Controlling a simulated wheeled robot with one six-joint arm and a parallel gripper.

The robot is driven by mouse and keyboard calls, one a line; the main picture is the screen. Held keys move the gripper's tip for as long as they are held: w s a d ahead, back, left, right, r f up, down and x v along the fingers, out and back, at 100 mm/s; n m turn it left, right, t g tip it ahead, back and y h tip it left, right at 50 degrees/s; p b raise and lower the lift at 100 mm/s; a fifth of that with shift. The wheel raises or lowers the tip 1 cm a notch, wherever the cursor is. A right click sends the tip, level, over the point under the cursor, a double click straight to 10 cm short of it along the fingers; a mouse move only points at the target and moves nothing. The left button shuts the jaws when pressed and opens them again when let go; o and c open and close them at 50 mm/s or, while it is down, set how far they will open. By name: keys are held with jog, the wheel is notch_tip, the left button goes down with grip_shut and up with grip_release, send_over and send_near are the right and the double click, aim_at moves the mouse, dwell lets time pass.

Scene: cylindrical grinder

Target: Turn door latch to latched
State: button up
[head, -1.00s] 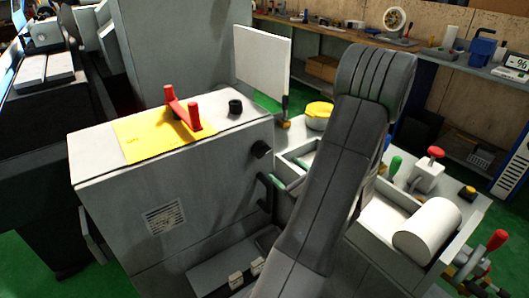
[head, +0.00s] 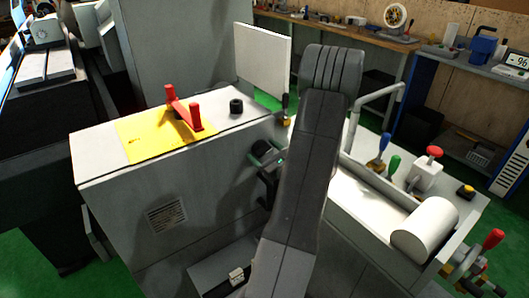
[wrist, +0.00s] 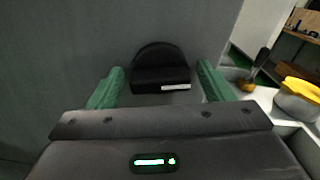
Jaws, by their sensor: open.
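The latch (wrist: 160,72) is a dark, rounded knob with a flat lower face and a small white mark. It stands on a grey vertical panel (wrist: 90,40) in the wrist view. My gripper (wrist: 162,85) is open, with one green finger left of the latch and the other right of it. Gaps show between the fingers and the latch. Whether the fingertips reach alongside it in depth is unclear. In the head view my gripper (head: 268,155) is at the right side of the grey machine cabinet (head: 150,205) and covers the latch.
A yellow plate (head: 150,142) with a red handle (head: 184,108) and a black knob (head: 236,106) are on the cabinet top. A white panel (head: 262,55) stands behind. A bent grey tube (head: 376,97) and coloured levers are at the right. A yellow-topped container (wrist: 297,92) is nearby.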

jog(key=c, duration=0.9)
jog(key=shift+f+b, duration=0.1)
jog(key=shift+b, duration=0.5)
jog(key=n+b, duration=0.1)
jog(key=b, duration=0.1)
jog(key=n+b, duration=0.1)
jog(key=b, duration=0.2)
jog(key=shift+f+n, duration=0.3)
jog(key=shift+n, duration=0.1)
jog(key=n+b, duration=0.5)
jog(key=b, duration=0.4)
jog(key=shift+b, duration=0.4)
jog(key=n+b, duration=0.5)
jog(key=b, duration=0.4)
jog(key=n+b, duration=0.1)
jog(key=b, duration=0.1)
jog(key=n+b, duration=0.1)
jog(key=b, duration=0.1)
jog(key=shift+r, duration=0.3)
jog(key=shift+n, duration=0.3)
jog(key=shift+r, duration=0.1)
